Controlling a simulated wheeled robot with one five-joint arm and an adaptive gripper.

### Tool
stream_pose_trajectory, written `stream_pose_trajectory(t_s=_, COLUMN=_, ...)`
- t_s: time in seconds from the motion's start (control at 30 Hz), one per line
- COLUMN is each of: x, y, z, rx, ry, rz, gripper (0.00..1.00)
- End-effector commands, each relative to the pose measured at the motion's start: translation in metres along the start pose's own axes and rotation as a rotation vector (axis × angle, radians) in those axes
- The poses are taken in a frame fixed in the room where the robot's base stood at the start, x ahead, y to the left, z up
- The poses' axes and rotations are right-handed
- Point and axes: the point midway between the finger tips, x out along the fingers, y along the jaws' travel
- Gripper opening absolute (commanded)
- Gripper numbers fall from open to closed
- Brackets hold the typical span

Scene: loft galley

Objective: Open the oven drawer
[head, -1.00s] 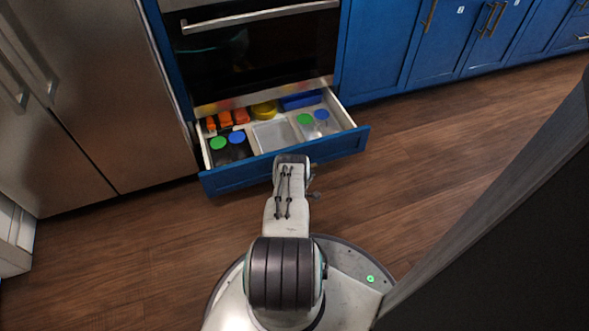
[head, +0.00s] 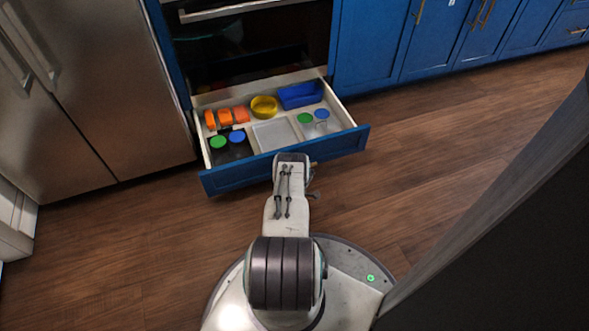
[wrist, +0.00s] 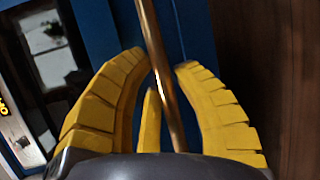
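The oven drawer (head: 235,179) under the oven is pulled far out, with its blue front facing me and its inside in plain view. In the wrist view my gripper (wrist: 162,60) has its yellow fingers curled around the drawer's brass handle (wrist: 150,27). The handle runs between the fingertips, close to them. The blue drawer front (wrist: 190,30) is just beyond. In the head view my own arm hides the handle and most of the gripper.
The drawer holds orange containers (head: 225,117), a yellow bowl (head: 264,106), a blue bin (head: 300,94) and several lidded jars. A steel fridge (head: 95,90) stands left. Blue cabinets (head: 375,45) line the right.

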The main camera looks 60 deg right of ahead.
Motion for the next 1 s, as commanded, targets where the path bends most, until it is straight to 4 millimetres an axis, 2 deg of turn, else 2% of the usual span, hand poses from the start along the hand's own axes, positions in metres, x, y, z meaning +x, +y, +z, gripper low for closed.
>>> stream_pose_trajectory(t_s=0.03, x=-0.001, y=-0.002, z=0.000, rx=0.000, ry=0.000, rz=-0.004, gripper=0.28)
stream_pose_trajectory(t_s=0.27, x=0.000, y=-0.001, z=0.001, rx=-0.001, ry=-0.001, rz=-0.001, gripper=0.49)
stream_pose_trajectory(t_s=0.67, x=0.000, y=0.006, z=0.002, rx=-0.001, ry=-0.002, rz=0.003, gripper=0.49)
stream_pose_trajectory(t_s=0.87, x=-0.003, y=0.025, z=0.003, rx=-0.001, ry=-0.002, rz=0.003, gripper=0.49)
stream_pose_trajectory(t_s=1.0, x=-0.006, y=0.045, z=0.004, rx=-0.001, ry=-0.002, rz=0.009, gripper=0.49)
